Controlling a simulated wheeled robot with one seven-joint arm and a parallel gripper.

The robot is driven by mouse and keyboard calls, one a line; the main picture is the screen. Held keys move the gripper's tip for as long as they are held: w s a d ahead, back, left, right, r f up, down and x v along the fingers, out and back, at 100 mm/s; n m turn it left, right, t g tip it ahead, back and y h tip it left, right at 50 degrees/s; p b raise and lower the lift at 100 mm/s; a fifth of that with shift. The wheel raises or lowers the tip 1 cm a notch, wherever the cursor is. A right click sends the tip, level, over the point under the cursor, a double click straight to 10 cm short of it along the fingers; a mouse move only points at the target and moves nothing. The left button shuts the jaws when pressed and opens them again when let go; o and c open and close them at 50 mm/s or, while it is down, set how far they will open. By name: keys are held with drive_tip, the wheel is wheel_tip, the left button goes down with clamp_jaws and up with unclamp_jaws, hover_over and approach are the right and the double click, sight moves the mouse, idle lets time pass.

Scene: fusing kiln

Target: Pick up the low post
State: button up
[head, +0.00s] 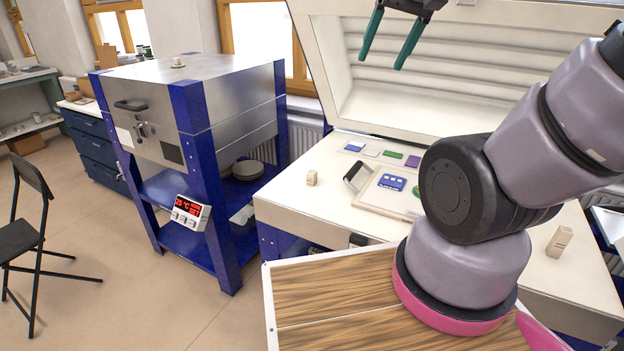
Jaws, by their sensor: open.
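Two small cream posts stand on the white kiln bed. The shorter one, which looks like the low post (312,178), is at the bed's left side, upright and clear of other things. A taller post (559,241) stands at the right, beyond my arm. My gripper (381,63) is high at the top of the head view, in front of the raised kiln lid. Its two green fingers are apart with nothing between them. It is well away from both posts. Part of the gripper's body is cut off by the top edge.
A framed white board (375,200) with blue and green glass pieces and a dark handle lies between the posts, partly hidden by my arm. Flat coloured glass pieces (393,155) lie behind it. The open kiln lid (400,105) rises at the back. A steel kiln (225,100) stands left.

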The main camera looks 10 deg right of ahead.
drive_tip(key=w+d+f+n+g+h, duration=0.1)
drive_tip(key=w+f+n+g+h, duration=0.45)
drive_tip(key=w+f, duration=0.45)
drive_tip(key=n+t+h, duration=0.8)
drive_tip(key=n+t, duration=0.6)
drive_tip(key=n, duration=1.1)
approach(310, 175)
drive_tip(key=shift+w+d+r, duration=0.2)
drive_tip(key=shift+w+d, duration=0.2)
drive_tip(key=shift+d, duration=0.15)
drive_tip(key=shift+w+f+y, duration=0.1)
drive_tip(key=shift+f+y, duration=0.05)
drive_tip(key=shift+y, duration=0.1)
drive_tip(key=x, duration=1)
drive_tip(key=shift+w+d, duration=0.15)
drive_tip(key=shift+w, duration=0.1)
clamp_jaws()
